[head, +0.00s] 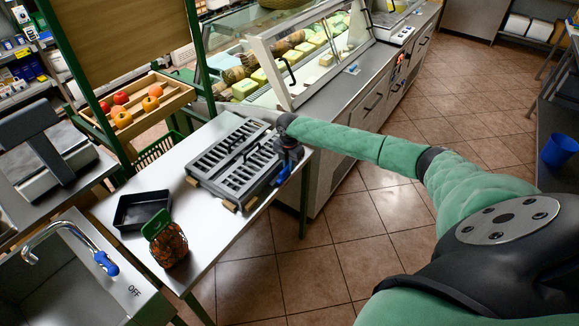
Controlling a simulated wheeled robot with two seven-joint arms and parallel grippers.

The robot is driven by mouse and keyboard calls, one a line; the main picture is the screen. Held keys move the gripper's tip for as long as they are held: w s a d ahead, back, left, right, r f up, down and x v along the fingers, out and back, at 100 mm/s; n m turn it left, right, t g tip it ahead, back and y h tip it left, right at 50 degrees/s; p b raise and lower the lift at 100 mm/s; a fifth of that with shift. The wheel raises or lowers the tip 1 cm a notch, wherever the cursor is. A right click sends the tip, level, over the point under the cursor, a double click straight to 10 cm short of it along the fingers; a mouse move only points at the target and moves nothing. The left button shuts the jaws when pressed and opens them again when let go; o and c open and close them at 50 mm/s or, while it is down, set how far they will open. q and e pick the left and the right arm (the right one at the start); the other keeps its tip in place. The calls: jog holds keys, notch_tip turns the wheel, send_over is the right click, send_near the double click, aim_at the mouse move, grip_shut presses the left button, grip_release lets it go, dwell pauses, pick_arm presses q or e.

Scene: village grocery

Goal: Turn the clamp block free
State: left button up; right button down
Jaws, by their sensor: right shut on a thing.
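A dark grey slotted device (225,168) with a bar handle lies on the white table. Small brown blocks (229,206) sit along its near edge. My right gripper (287,162) is at the device's right end, by the table's right edge, pointing down. It is shut on a small part there, which I take to be the clamp block; the gripper hides most of it. A blue piece (283,175) shows just below the fingers. I cannot tell how far the block is turned. My left gripper is not in view.
A black tray (142,210) and a netted orange bag with a green top (166,240) stand on the white table (215,235) at the near left. A sink (60,285) and a scale (45,165) are left. A glass cheese counter (300,65) stands behind.

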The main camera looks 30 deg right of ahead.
jog(key=shift+w+r, duration=0.1)
dwell(0.3)
jog(key=c, duration=1.4)
grip_release()
